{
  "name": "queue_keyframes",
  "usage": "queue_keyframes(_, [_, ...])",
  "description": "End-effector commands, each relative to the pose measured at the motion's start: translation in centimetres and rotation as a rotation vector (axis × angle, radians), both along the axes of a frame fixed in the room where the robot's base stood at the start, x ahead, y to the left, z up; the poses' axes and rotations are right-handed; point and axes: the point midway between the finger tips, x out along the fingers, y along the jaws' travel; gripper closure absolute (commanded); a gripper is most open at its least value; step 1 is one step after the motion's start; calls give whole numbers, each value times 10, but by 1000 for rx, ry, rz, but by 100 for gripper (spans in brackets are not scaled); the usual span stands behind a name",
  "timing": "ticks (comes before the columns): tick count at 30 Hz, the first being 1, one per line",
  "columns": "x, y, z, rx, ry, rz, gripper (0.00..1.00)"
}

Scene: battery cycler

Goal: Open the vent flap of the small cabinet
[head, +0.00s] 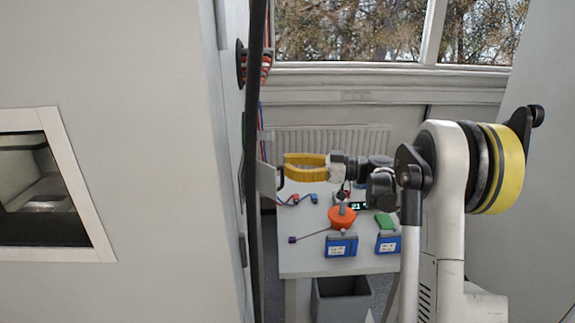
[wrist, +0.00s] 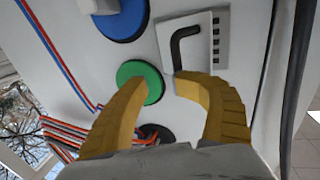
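In the wrist view a pale panel fills the background. On it is a white plate (wrist: 203,50) with a bent black handle (wrist: 181,45) and a row of dark slots along its right side. It looks like the vent flap and lies flat, apparently closed. My gripper (wrist: 160,84) has yellow fingers spread apart with nothing held between them. The right fingertip is near the handle's lower end; whether they touch I cannot tell. The left fingertip overlaps a green disc (wrist: 139,80). In the head view my gripper (head: 284,168) faces the side of a pale cabinet (head: 150,110), whose side face is mostly hidden.
A blue disc (wrist: 122,18), red and blue cables (wrist: 55,50) and a dark hose (wrist: 297,75) surround the plate. Below my arm a table (head: 305,262) holds an orange object (head: 341,218), blue boxes (head: 341,246) and a green block (head: 385,221). A grey bin (head: 340,300) stands underneath.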

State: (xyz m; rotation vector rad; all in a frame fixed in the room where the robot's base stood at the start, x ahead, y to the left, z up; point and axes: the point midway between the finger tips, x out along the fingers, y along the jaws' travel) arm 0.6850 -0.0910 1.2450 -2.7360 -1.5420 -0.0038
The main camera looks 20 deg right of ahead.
Motion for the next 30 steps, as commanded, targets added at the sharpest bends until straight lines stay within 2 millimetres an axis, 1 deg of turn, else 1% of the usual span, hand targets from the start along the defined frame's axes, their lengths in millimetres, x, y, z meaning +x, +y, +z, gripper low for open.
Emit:
queue_keyframes(1, [1,2,0,-1,1,2,68])
queue_keyframes(6, [1,2,0,0,0,3,68])
queue_keyframes(8, [0,0,0,0,0,2,68])
queue_keyframes(10, [-4,-7,0,0,0,0,68])
queue_keyframes(13, [-13,-22,0,0,0,-1,68])
queue_keyframes(18, [-34,-57,0,1,-1,-2,68])
queue_keyframes(22, [-48,-80,0,0,-1,-3,68])
queue_keyframes(26, [-58,-96,0,1,-2,-2,68])
queue_keyframes(30, [-64,-104,0,1,-2,0,68])
